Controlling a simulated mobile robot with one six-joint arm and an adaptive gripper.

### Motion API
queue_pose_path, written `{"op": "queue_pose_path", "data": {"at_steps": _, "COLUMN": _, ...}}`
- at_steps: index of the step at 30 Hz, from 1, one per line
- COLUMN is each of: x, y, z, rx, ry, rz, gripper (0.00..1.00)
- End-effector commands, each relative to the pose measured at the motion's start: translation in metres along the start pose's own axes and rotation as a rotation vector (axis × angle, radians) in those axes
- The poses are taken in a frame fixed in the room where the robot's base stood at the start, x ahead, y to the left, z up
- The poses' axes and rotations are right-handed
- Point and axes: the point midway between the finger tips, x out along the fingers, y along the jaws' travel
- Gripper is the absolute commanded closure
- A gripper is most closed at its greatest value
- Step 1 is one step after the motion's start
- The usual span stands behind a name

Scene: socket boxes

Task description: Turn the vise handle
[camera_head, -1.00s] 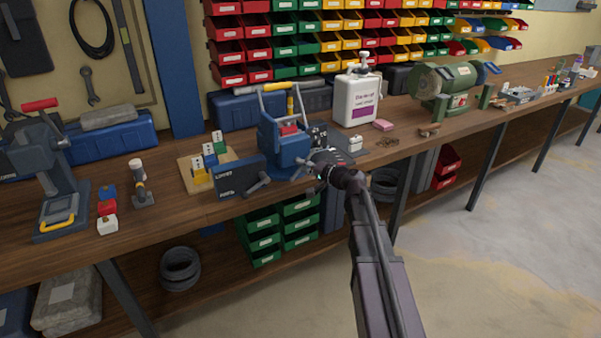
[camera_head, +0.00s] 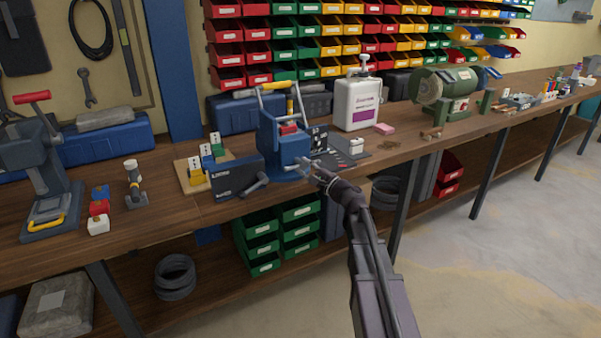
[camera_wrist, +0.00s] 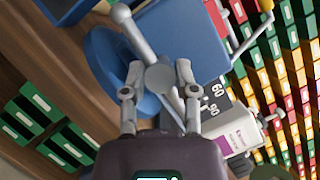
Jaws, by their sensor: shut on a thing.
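The blue vise (camera_head: 268,140) stands on the workbench near its front edge. It fills the upper middle of the wrist view (camera_wrist: 185,35). Its handle (camera_wrist: 137,35) is a grey bar with a ball end, slanting through a round hub (camera_wrist: 160,78). My gripper (camera_wrist: 160,72) has one finger on each side of the hub and is shut on the handle. In the head view my gripper (camera_head: 318,168) is at the vise's front right; the handle there is small and partly hidden by the fingers.
A dark box (camera_head: 235,178) with a lever stands left of the vise. A white bottle (camera_head: 357,103) and a pink block (camera_head: 384,129) are behind to the right. Green drawers (camera_head: 280,238) sit below the bench. The floor (camera_head: 480,270) at right is clear.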

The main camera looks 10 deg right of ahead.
Motion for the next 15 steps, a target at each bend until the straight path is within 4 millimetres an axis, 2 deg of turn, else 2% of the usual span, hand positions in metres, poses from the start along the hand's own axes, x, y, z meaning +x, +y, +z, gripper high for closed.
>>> {"op": "queue_pose_path", "data": {"at_steps": 6, "x": -0.0021, "y": 0.0035, "z": 0.0017, "rx": 0.071, "ry": -0.002, "rz": -0.025, "gripper": 1.0}}
{"op": "queue_pose_path", "data": {"at_steps": 15, "x": -0.0015, "y": 0.0031, "z": 0.0021, "rx": 0.089, "ry": -0.001, "rz": -0.033, "gripper": 1.0}}
